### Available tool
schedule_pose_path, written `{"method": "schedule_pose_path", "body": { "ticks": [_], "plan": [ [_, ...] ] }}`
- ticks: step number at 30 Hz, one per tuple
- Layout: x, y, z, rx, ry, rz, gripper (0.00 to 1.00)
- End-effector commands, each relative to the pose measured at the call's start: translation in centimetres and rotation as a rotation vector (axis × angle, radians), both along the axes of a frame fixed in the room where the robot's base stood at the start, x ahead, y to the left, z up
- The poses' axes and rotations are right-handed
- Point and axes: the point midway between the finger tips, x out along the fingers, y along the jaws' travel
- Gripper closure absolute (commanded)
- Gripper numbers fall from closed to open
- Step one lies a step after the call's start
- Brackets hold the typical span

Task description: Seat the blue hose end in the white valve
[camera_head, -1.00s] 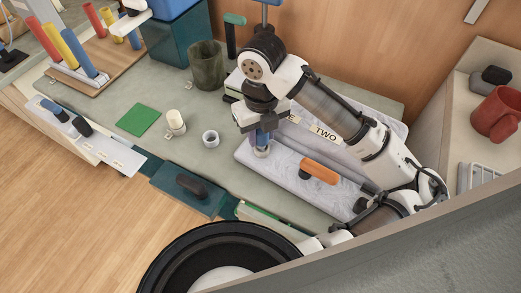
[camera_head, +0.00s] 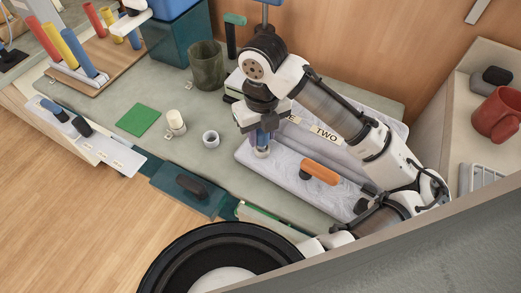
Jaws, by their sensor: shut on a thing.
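My gripper (camera_head: 262,131) points down at the front left corner of the pale marbled crate (camera_head: 285,178). It is shut on the blue hose end (camera_head: 263,137), which stands upright between the fingers. A small whitish round piece (camera_head: 261,152) shows right below the blue part; I cannot tell whether it is part of the hose end or a separate fitting. A white ring-shaped fitting (camera_head: 210,138), which looks like the white valve, stands on the counter left of my gripper, with its opening up and apart from the hose end.
A cream-topped white fitting (camera_head: 176,121) and a green square (camera_head: 138,119) lie farther left. A dark green cup (camera_head: 206,66) stands behind. An orange handle (camera_head: 320,172) is on the crate. A red mug (camera_head: 498,113) is at the right. The counter around the ring is clear.

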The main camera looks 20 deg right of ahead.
Motion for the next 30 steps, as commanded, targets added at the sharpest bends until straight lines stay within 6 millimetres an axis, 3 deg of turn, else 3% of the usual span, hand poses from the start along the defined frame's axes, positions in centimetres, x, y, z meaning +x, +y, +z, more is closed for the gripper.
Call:
{"method": "schedule_pose_path", "body": {
  "ticks": [30],
  "plan": [
    [-0.2, -0.4, -1.6, 0.011, 0.000, -0.017, 0.98]
  ]
}}
